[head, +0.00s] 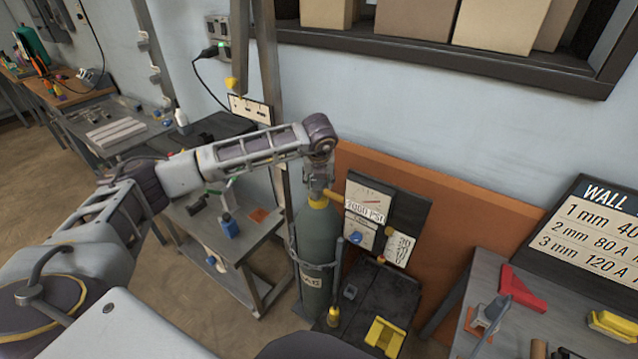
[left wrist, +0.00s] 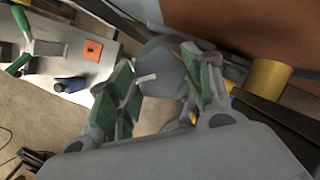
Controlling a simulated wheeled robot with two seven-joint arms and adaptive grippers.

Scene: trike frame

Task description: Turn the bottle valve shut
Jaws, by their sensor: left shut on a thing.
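A grey-green gas bottle (head: 316,235) stands upright on a cart, with a yellow collar (head: 318,203) at its neck. My left gripper (head: 318,180) is directly above the neck, pointing down at the bottle's top, and hides most of the valve in the head view. In the left wrist view my left gripper (left wrist: 166,86) has its green-padded fingers on either side of the rounded grey valve knob (left wrist: 160,66), which carries a short white mark. The gripper is shut on this knob. A yellow fitting (left wrist: 268,78) shows at the right. My right gripper is not in view.
A grey bench (head: 475,285) with a red square is at the right.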

